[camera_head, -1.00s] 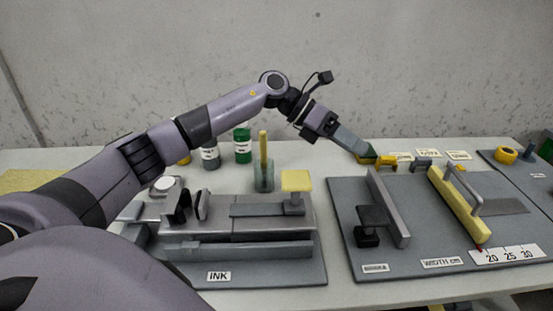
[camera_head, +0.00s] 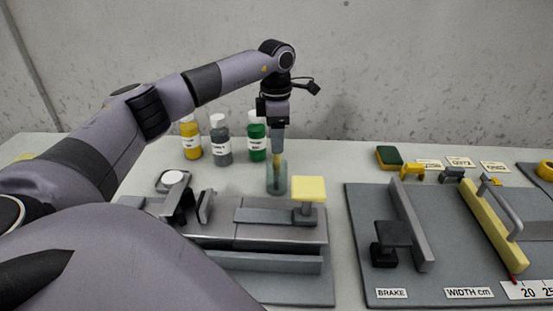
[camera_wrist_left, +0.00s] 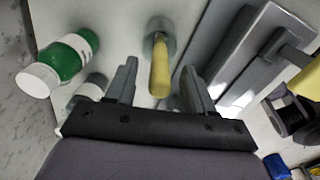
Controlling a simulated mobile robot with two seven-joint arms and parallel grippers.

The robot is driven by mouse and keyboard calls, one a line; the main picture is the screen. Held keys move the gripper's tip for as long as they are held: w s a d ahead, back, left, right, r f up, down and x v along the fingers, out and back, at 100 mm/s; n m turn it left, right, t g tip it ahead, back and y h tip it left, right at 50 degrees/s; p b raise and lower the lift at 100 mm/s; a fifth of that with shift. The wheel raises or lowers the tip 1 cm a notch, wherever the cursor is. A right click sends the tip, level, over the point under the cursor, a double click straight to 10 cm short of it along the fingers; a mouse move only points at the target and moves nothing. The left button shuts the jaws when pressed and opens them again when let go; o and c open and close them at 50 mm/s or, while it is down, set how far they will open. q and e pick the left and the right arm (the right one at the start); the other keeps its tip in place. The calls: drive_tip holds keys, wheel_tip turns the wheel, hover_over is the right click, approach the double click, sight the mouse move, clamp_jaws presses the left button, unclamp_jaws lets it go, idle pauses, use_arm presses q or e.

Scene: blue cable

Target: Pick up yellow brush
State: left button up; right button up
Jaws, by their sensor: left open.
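The yellow brush (camera_head: 276,170) stands upright in a clear glass jar (camera_head: 277,184) behind the ink device. Its yellow handle (camera_wrist_left: 160,72) points up toward the camera in the left wrist view. My left gripper (camera_head: 277,150) points straight down over the jar, at the top of the handle. In the left wrist view its two fingers (camera_wrist_left: 158,85) are apart, with the handle between them and a gap on each side. My right gripper is not in view.
The grey ink device (camera_head: 270,232) with a yellow pad (camera_head: 309,189) is in front. A cutting board fixture (camera_head: 363,250) lies to the right. A bare wall is behind.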

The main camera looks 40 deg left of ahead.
sight(277, 161)
use_arm(q)
drive_tip(key=shift+f, duration=1.3)
clamp_jaws()
